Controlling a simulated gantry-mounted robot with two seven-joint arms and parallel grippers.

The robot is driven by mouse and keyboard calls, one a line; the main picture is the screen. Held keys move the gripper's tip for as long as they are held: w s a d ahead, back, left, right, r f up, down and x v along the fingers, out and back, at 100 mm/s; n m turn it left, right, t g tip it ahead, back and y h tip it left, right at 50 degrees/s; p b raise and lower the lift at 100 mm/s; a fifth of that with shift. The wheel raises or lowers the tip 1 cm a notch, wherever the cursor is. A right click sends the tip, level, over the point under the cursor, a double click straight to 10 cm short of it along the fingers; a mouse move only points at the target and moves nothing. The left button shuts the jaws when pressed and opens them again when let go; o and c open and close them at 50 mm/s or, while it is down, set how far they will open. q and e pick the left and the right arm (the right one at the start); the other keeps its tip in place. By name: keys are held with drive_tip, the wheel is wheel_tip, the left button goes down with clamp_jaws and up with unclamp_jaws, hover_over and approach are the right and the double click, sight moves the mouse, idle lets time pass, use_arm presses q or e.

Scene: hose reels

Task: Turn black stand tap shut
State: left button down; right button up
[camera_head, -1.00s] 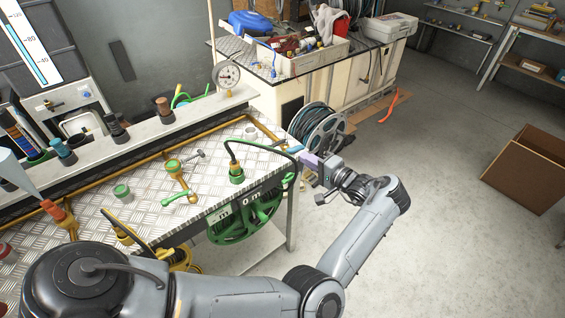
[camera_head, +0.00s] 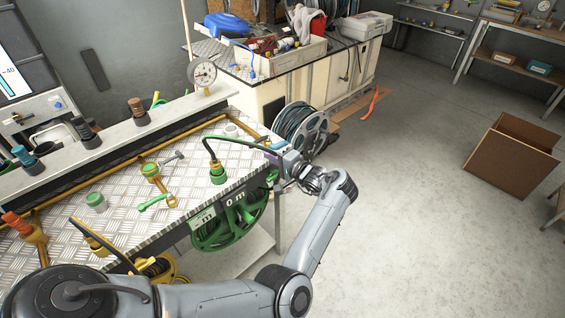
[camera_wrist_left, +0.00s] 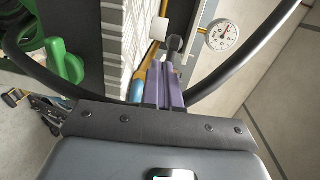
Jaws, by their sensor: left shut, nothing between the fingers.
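My left gripper (camera_head: 274,153) is at the right end of the ribbed metal bench (camera_head: 155,215), beside its far corner. Its purple fingers (camera_wrist_left: 170,75) are shut with nothing between them. In the left wrist view, a dark rounded knob (camera_wrist_left: 175,44) on a yellow pipe fitting shows just beyond the fingertips. It may be the tap's handle, and whether they touch is unclear. In the head view my gripper hides this spot. My right gripper is out of view.
A green hose reel (camera_head: 228,228) hangs at the bench's front edge. A black hose loops above it from a green fitting (camera_head: 217,172). A pressure gauge (camera_head: 203,72) stands behind, and a grey reel (camera_head: 312,135) beyond the gripper. Open floor lies right, with a cardboard box (camera_head: 510,155).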

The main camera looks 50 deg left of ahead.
sight(257, 143)
use_arm(q)
drive_tip(key=shift+s+a+r, duration=0.15)
drive_tip(key=shift+a+r, duration=0.05)
drive_tip(key=shift+a, duration=0.65)
drive_tip(key=shift+s+a+r, duration=0.15)
drive_tip(key=shift+a+r, duration=0.05)
drive_tip(key=shift+a, duration=0.6)
drive_tip(key=p, duration=0.4)
drive_tip(key=shift+s+a+r+m+t, duration=0.15)
drive_tip(key=shift+a+r+m+t, duration=0.15)
drive_tip(key=shift+a+r+t, duration=0.1)
drive_tip(key=shift+s+f+p, duration=0.1)
drive_tip(key=shift+f+p, duration=0.15)
drive_tip(key=shift+p, duration=0.2)
drive_tip(key=shift+f+t, duration=0.15)
drive_tip(key=shift+t, duration=0.15)
